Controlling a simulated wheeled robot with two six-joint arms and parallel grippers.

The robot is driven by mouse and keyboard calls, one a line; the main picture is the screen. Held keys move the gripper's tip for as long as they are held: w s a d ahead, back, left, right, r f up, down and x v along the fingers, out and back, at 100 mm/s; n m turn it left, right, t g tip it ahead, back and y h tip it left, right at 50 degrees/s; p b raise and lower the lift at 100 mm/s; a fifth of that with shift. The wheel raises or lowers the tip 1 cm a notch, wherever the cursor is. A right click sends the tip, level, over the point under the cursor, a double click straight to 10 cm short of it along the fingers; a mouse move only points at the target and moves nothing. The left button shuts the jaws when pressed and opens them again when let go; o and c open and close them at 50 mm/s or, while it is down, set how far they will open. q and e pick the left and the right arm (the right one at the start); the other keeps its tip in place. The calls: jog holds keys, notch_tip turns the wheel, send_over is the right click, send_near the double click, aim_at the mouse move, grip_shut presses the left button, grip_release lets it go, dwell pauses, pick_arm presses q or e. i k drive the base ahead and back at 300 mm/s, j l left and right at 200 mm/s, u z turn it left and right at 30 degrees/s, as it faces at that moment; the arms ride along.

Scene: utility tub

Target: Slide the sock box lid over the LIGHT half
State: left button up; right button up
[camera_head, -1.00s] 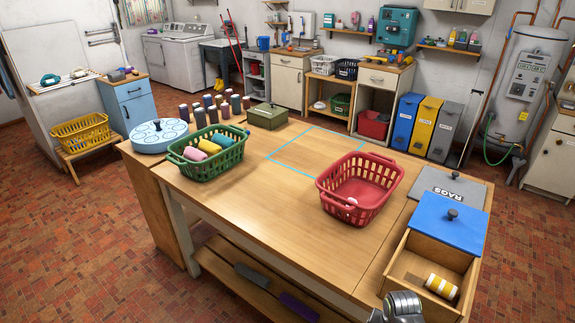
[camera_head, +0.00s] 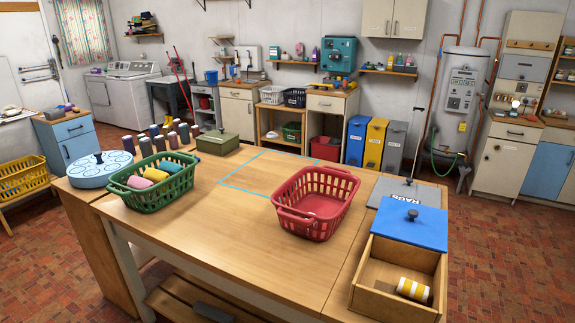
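The sock box (camera_head: 371,285) is an open-topped wooden box at the right front of the table. Its blue lid (camera_head: 392,226) with a dark round knob (camera_head: 412,215) lies over the far part of the box. The near part is uncovered. A rolled yellow-and-white striped sock (camera_head: 413,290) lies inside the uncovered part, towards the right. I cannot see what is under the lid, and no light or dark marking on the halves is readable. Neither of my grippers is in view.
A grey lid marked RAGS (camera_head: 405,191) lies just behind the blue lid. A red basket (camera_head: 316,200) stands left of the box. A green basket (camera_head: 150,187) with rolled socks and a round blue-white tin (camera_head: 101,170) are farther left. The table's front middle (camera_head: 240,240) is clear.

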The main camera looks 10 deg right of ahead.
aim_at(424, 226)
jog(key=i+l+u, duration=0.15)
jog(key=l, duration=1.55)
jog(key=l+u, duration=0.1)
jog(key=l, duration=1.65)
jog(key=i, duration=0.05)
